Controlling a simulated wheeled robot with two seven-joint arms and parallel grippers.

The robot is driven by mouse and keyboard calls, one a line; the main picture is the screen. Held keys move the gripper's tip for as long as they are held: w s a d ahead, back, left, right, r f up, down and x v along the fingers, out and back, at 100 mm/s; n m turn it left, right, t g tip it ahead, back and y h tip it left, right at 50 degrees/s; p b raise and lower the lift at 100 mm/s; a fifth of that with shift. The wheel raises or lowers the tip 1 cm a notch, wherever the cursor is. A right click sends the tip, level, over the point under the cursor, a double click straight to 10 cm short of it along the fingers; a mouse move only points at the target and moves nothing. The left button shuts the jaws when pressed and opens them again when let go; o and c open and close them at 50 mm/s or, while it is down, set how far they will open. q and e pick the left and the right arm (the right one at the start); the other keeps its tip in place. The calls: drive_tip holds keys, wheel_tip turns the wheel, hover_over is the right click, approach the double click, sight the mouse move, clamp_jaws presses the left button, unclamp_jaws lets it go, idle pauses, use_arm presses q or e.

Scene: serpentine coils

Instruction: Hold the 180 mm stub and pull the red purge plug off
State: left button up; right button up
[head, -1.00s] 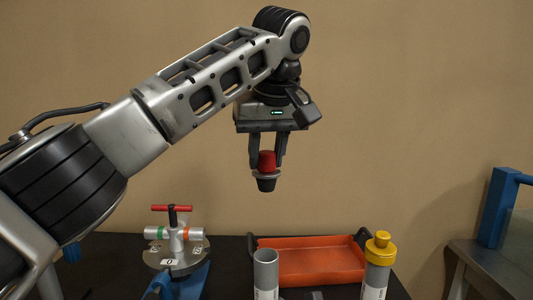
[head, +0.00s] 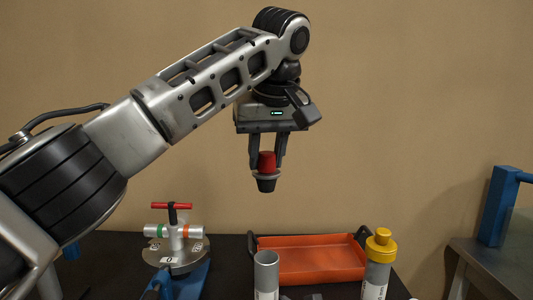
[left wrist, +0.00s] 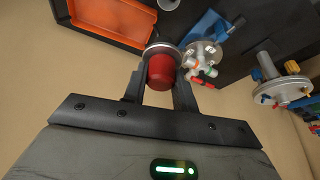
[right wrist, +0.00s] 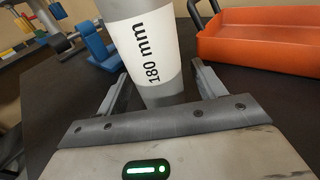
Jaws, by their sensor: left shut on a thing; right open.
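The red purge plug (head: 267,160) is between the fingers of my left gripper (head: 266,172), which is shut on it and holds it high above the table. A dark tapered end shows below the plug. The plug also shows in the left wrist view (left wrist: 161,71). The grey 180 mm stub (head: 265,272) stands upright on the table, with an open top and no plug on it. In the right wrist view the stub, with its white "180 mm" label (right wrist: 150,50), stands between the fingers of my right gripper (right wrist: 158,88), which is open around it.
An orange tray (head: 308,277) lies behind the stub. A second grey tube with a yellow cap (head: 380,246) stands to the right. A valve with a red T-handle (head: 172,207) stands on the left. A side bench (head: 470,262) is at far right.

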sight(266, 152)
use_arm(q)
drive_tip(key=shift+r, duration=0.15)
use_arm(e)
drive_tip(key=shift+s, duration=0.1)
use_arm(q)
drive_tip(key=shift+r+p, duration=0.2)
drive_tip(key=shift+p, duration=0.15)
use_arm(e)
drive_tip(key=shift+s+d, duration=0.2)
drive_tip(key=shift+d, duration=0.1)
use_arm(q)
wheel_tip(266, 152, up, 3)
drive_tip(key=p, duration=0.2)
drive_tip(key=shift+f+p, duration=0.1)
drive_tip(key=shift+p, duration=0.3)
use_arm(e)
drive_tip(key=v, duration=0.7)
drive_tip(key=shift+s+d, duration=0.35)
drive_tip(key=shift+s, duration=0.15)
